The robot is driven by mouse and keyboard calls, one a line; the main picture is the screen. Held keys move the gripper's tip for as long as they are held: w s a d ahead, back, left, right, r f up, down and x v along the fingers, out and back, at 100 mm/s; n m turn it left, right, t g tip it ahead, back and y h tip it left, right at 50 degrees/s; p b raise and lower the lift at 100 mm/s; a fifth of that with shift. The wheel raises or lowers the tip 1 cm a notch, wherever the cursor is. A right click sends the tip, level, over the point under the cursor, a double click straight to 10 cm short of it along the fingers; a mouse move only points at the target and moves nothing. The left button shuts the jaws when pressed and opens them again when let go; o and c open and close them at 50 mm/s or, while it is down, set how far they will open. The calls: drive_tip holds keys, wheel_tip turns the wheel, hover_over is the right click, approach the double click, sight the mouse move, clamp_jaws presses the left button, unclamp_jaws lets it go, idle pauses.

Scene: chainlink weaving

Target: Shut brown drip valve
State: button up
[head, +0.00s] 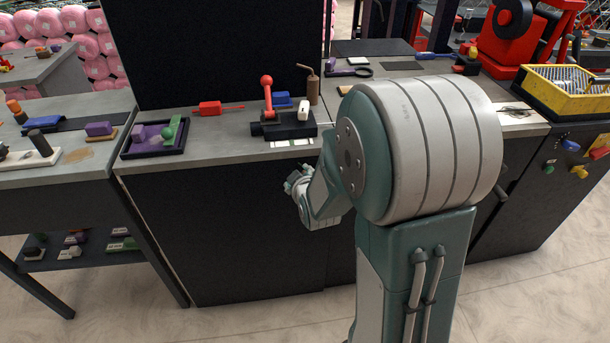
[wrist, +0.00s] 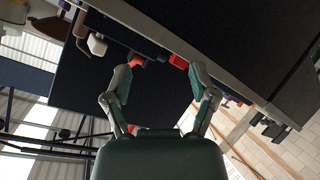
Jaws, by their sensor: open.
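A brown upright cylinder with a bent, thin top arm (head: 313,88) stands at the back of the middle bench, right of the red-handled lever device. It is the only brown valve-like thing I make out, and whether it is open or shut I cannot tell. A brown curved piece, likely the same thing, shows at the upper left of the wrist view (wrist: 82,25). My gripper (head: 297,183) is in front of the bench, below its top edge and well apart from the brown part. In the wrist view my gripper (wrist: 160,80) is open, with nothing between its fingers.
A red-handled lever device (head: 267,95) on a black base stands close left of the brown part, with a white block and a blue block (head: 282,99) nearby. A purple tray (head: 155,138) lies at the bench's left. A yellow basket (head: 568,92) stands far right.

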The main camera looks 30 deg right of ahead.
drive_tip(key=s+d+f+n+t+h, duration=0.1)
drive_tip(key=d+f+n+t, duration=0.15)
drive_tip(key=f, duration=0.35)
drive_tip(key=s+d+f+n+t+h, duration=0.1)
drive_tip(key=d+f+t+h, duration=0.15)
drive_tip(key=f, duration=0.35)
drive_tip(key=shift+y, duration=0.35)
drive_tip(key=x, duration=1.1)
drive_tip(key=shift+d+f, duration=0.2)
clamp_jaws()
